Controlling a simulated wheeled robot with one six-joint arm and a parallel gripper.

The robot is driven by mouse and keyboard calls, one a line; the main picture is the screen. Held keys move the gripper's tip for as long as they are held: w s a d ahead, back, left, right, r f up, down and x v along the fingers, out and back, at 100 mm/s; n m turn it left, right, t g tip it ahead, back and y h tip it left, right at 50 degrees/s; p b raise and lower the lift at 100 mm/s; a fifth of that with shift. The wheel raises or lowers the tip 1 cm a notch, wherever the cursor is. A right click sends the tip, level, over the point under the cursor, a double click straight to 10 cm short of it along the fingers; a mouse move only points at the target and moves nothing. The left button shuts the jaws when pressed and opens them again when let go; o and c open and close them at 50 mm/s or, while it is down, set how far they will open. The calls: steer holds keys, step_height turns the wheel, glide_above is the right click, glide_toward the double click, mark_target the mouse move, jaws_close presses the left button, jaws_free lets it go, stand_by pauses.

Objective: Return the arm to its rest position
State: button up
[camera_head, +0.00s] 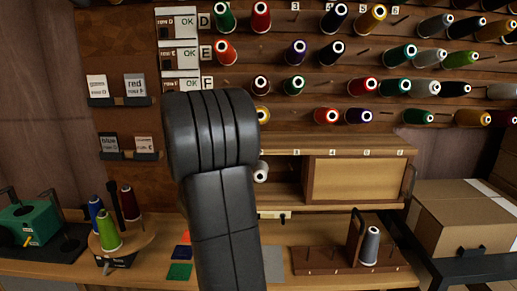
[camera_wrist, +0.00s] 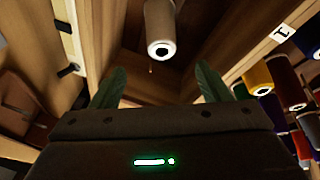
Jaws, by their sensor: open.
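My arm (camera_head: 222,190) rises through the middle of the head view, bent at a thick dark joint. It hides my gripper there. In the wrist view my gripper (camera_wrist: 158,82) shows two green fingers spread apart with nothing between them. Past the fingertips, a pale grey spool (camera_wrist: 161,30) sits inside a wooden compartment, apart from the fingers. In the head view a white spool (camera_head: 261,172) shows in the open cubby just right of my arm; it looks like the same one.
The pegboard wall (camera_head: 330,55) holds rows of coloured spools. A wooden cabinet (camera_head: 410,165) stands beneath it. On the bench are a grey spool on a stand (camera_head: 370,246), a green spool (camera_head: 108,232) on a round holder and a green machine (camera_head: 30,222). A cardboard box (camera_head: 462,225) is at right.

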mark_target(260, 177)
steer(key=p+x, duration=0.2)
steer(key=x, duration=1.2)
steer(key=shift+p, duration=0.4)
steer(key=shift+r, duration=0.25)
steer(key=shift+f, duration=0.1)
